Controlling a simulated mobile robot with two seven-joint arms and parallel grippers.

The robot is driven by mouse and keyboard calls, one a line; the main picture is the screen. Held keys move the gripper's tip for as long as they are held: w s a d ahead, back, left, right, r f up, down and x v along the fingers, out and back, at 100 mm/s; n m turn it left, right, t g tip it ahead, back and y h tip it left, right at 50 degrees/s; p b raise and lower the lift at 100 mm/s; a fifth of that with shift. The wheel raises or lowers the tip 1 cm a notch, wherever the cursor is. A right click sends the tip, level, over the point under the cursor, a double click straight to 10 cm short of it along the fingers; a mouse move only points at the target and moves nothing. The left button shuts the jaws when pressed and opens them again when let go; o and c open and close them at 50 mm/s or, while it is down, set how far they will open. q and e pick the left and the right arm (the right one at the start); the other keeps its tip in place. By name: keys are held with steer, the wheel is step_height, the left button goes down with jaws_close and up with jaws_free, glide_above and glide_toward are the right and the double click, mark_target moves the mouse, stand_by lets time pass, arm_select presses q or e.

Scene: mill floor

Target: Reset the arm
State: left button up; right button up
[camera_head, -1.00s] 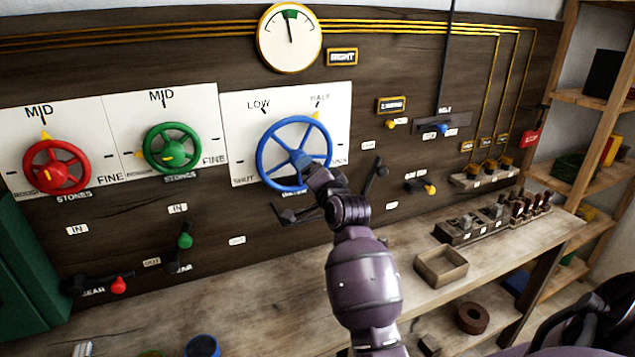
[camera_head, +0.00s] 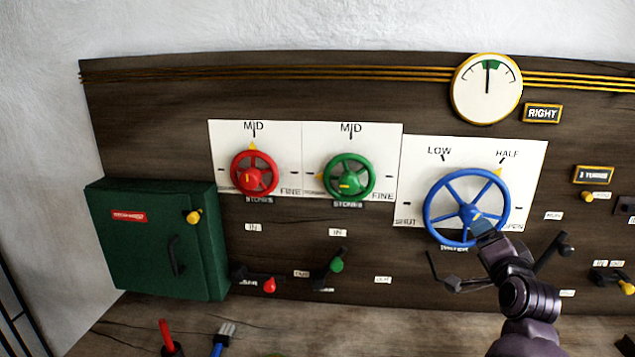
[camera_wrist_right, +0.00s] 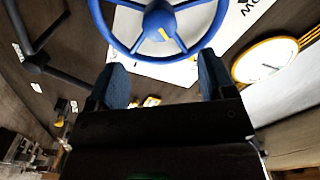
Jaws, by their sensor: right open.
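My right gripper (camera_head: 484,228) is at the lower rim of the blue wheel (camera_head: 428,212) on the dark wooden panel. The right wrist view shows its two fingers (camera_wrist_right: 163,78) apart with nothing between them, and the blue wheel (camera_wrist_right: 103,27) just beyond the tips. I cannot tell whether they touch the rim. The blue wheel's yellow pointer is by HALF. My right arm comes up from the lower right and hides part of a black-armed handle (camera_head: 561,246). My left gripper is out of view.
A red wheel (camera_head: 238,176) points to MID, and a green wheel (camera_head: 334,186) has its pointer at the left. A round gauge (camera_head: 470,100) reads in its green band. A green cabinet (camera_head: 150,255) is at the left. A worktop (camera_head: 270,330) runs below, with brushes at its front.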

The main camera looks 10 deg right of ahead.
steer(key=s+a+f+n+y, duration=0.1)
steer(key=s+a+f+n, duration=0.2)
steer(key=a+f+n, duration=0.4)
steer(key=s+a+f+n+y, duration=0.25)
steer(key=f+n, duration=0.25)
steer(key=f, duration=0.3)
steer(key=s+a+f+n+g, duration=0.1)
steer(key=s+a+f+g, duration=0.1)
steer(key=s+f, duration=0.8)
steer(key=s+a+f+n+g+b, duration=0.1)
steer(key=s+f+g, duration=0.3)
steer(key=s+f, duration=0.6)
steer(key=shift+s+a+n+b, duration=0.3)
steer(key=shift+s+a, duration=0.35)
steer(key=shift+s, duration=0.55)
steer(key=shift+f, duration=0.1)
stand_by(3.2)
